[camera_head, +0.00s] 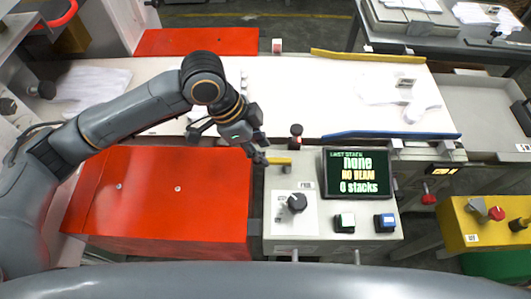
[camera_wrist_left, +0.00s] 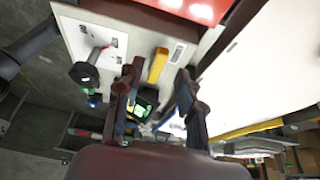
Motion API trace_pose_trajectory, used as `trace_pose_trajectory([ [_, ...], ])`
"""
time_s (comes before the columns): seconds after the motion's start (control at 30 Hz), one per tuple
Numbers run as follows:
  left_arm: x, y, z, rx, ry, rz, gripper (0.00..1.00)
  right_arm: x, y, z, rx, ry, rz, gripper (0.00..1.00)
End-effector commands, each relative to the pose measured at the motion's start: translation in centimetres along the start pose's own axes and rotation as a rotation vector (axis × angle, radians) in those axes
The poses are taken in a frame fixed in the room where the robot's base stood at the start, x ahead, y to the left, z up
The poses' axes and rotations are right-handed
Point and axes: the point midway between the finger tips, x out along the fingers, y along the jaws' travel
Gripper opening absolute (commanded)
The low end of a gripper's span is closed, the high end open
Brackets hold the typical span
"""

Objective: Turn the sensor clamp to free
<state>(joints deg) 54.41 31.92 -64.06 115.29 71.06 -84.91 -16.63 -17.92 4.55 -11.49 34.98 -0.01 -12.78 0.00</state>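A small yellow lever (camera_head: 281,161), which I take to be the sensor clamp, sits at the back left of the grey control box (camera_head: 275,245). My left gripper (camera_head: 262,157) is at the lever's left end, close above the box. In the left wrist view the yellow lever (camera_wrist_left: 158,66) shows between the two spread fingers of the left gripper (camera_wrist_left: 158,85). Whether a finger touches it, I cannot tell. A small white label (camera_head: 306,185) is beside the lever, too small to read surely. My right gripper is not in view.
The box also carries a black knob (camera_head: 297,203), a screen (camera_head: 357,173), a green button (camera_head: 344,222) and a blue button (camera_head: 385,222). A red-and-black knob (camera_head: 296,130) stands just behind the lever. A red cover (camera_head: 165,195) lies left; the white table (camera_head: 300,85) runs behind.

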Motion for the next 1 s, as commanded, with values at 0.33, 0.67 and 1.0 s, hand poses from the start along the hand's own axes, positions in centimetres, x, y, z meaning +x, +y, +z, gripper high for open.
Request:
trace_pose_trajectory([
  [0.33, 3.0, 0.0, 0.0, 0.0, 0.001, -0.001, 0.38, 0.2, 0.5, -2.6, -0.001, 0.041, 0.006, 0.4],
  [0.67, 3.0, 0.0, 0.0, 0.0, 0.001, -0.001, 0.19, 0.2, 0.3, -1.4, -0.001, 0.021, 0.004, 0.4],
  [1.0, 3.0, 0.0, 0.0, -0.004, 0.0, -0.002, 0.0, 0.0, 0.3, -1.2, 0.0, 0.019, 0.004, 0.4],
])
